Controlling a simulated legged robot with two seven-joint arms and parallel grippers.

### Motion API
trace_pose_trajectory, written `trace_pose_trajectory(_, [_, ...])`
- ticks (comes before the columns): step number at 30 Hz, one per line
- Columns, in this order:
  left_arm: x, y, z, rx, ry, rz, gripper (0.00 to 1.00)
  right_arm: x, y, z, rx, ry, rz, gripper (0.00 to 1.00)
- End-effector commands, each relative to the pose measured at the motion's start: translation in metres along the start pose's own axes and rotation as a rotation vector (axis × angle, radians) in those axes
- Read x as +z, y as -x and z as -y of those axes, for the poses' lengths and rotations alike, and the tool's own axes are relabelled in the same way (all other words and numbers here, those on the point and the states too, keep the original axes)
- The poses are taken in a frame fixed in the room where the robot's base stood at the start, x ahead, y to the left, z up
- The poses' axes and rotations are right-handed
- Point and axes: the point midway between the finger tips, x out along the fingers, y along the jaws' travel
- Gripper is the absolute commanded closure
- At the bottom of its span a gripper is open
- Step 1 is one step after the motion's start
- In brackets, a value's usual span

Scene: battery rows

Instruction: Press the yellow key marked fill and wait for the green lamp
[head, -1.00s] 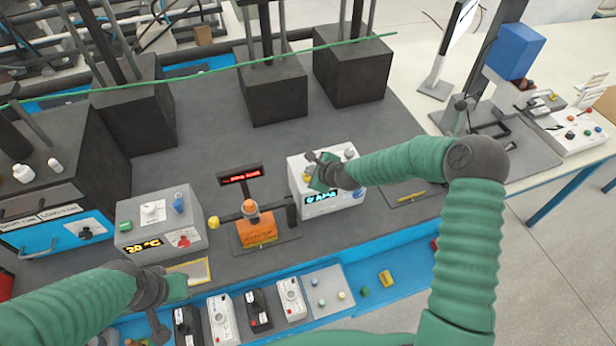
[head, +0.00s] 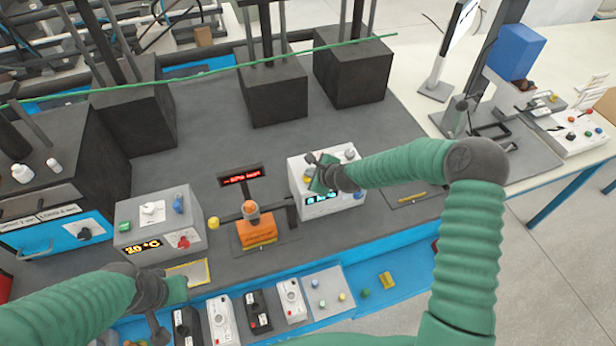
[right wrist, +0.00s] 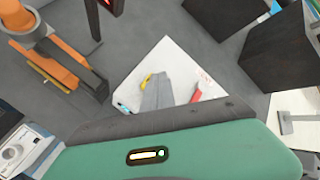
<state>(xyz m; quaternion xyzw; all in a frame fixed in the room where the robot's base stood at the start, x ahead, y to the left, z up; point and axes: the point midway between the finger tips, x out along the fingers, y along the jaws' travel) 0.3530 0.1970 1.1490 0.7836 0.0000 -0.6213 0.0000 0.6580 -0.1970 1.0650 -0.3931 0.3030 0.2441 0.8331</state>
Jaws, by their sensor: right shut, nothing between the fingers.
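The white box (head: 299,180) with a lit cyan display (head: 318,198) stands right of the middle of the bench in the head view. My right gripper (head: 313,157) is shut and empty over its top face. In the right wrist view the grey fingers (right wrist: 158,92) are right beside a yellow key (right wrist: 146,79) and partly cover it; I cannot tell whether they touch or press it. A red piece (right wrist: 196,95) lies to their right on the same face. No lit green lamp shows on the box. My left gripper (head: 177,291) is low at left, its jaws unclear.
A small red-lettered sign (head: 241,179) and an orange stand (head: 256,233) are left of the box. A grey unit (head: 161,222) with a yellow display stands further left. Dark blocks (head: 273,92) line the back.

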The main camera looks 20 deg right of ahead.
Motion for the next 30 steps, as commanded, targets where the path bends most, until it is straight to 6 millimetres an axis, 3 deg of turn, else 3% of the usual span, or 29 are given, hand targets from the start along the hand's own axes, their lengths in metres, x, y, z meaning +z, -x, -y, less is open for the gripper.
trace_pose_trajectory(30, [-0.004, 0.018, 0.000, 0.000, 0.000, 0.000, 1.00, 0.014, 0.017, 0.011, 0.000, 0.000, 0.000, 1.00])
